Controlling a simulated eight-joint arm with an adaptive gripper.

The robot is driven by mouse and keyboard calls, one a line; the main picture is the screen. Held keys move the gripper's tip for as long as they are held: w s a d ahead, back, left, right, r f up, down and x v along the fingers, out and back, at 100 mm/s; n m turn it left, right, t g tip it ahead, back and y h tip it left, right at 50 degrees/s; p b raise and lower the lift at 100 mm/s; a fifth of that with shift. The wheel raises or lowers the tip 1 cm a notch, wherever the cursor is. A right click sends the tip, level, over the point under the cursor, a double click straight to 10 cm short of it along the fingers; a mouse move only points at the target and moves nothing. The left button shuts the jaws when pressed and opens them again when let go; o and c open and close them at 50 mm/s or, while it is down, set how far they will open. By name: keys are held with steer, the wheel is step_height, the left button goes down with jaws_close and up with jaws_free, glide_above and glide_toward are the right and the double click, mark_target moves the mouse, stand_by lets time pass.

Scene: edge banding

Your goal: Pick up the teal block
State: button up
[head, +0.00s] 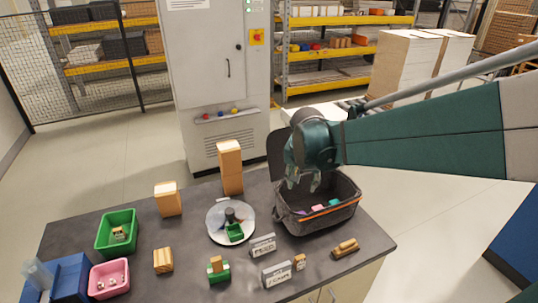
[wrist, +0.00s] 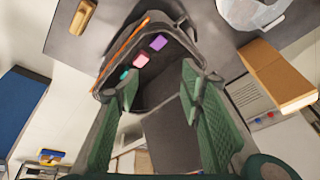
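A teal block (head: 334,203) lies inside the dark open bag (head: 342,220), near its front wall and at the right of a small row of blocks. It also shows in the wrist view (wrist: 125,74), partly beside my finger. A pink block (head: 318,208) lies next to it, and a purple block (wrist: 158,42) lies further along the row. My gripper (head: 315,184) is above the bag's opening, pointing down. In the wrist view its two green fingers (wrist: 158,90) are wide apart with nothing between them that I can see held.
The bag's raised lid (head: 277,155) stands at the left of my gripper. A round plate (head: 219,222) with a green item, wooden blocks (head: 230,168), grey labelled blocks (head: 277,274), a green bin (head: 103,238) and a pink bin (head: 95,288) share the dark table (head: 190,262).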

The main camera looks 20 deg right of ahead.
steer(key=w+d+f+m+g, duration=0.2)
steer(key=w+d+f+m, duration=0.25)
steer(key=d+f, duration=0.4)
steer(key=m+g, duration=0.1)
steer(key=m, duration=0.3)
glide_toward(335, 202)
steer(key=shift+w+a+f+h, duration=0.1)
steer(key=shift+w+f+h, duration=0.25)
steer(key=shift+f, duration=0.25)
steer(key=shift+f, duration=0.1)
steer(key=shift+x, duration=1.2)
steer(key=shift+s+x, duration=0.2)
steer(key=shift+x, duration=2.4)
